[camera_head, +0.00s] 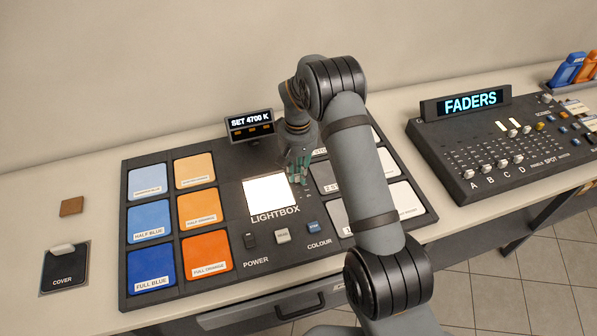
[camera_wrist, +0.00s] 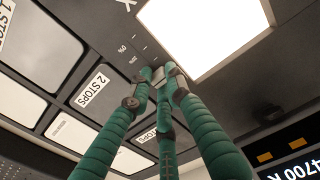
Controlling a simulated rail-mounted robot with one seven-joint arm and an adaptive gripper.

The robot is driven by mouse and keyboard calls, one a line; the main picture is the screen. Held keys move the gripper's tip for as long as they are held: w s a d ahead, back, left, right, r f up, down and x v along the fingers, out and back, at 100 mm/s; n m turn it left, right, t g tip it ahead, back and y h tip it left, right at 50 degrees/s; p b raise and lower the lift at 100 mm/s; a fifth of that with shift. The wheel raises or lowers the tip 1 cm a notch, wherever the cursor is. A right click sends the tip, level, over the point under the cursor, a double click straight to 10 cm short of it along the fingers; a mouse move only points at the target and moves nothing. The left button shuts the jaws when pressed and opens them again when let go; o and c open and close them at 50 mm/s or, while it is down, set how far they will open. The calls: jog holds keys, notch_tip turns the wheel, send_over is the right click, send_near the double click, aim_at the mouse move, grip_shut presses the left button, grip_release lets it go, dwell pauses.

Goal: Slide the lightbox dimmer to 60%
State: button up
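The lit white lightbox panel (camera_head: 269,195) is in the middle of the control board; it also fills the upper middle of the wrist view (camera_wrist: 205,30). The dimmer track runs along its right side, with small percent marks beside it. The wrist view shows 0% and what looks like 20% at the exposed end. My gripper (camera_head: 299,176) has green fingers, pointing down over this track. In the wrist view, the fingertips are drawn together around a small pale dimmer knob (camera_wrist: 157,74). The fingers hide most of the knob and the scale beyond it, so its exact setting cannot be read.
POWER switch (camera_head: 250,240), mode button (camera_head: 282,235) and COLOUR button (camera_head: 313,228) sit below the lightbox. Colour gel tiles (camera_head: 150,221) lie left and grey stop tiles right. A display reading SET 4700 K (camera_head: 250,122) stands behind. The FADERS console (camera_head: 500,140) is at right.

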aim_at(298, 175)
jog(key=o, duration=0.5)
notch_tip(298, 175, up, 12)
jog(key=shift+r, duration=0.1)
dwell(0.5)
jog(key=shift+f, duration=0.2)
notch_tip(298, 175, down, 11)
jog(key=shift+f, duration=0.2)
jog(key=shift+w+f, duration=0.2)
jog(key=shift+w+a, duration=0.25)
jog(key=shift+w, duration=0.15)
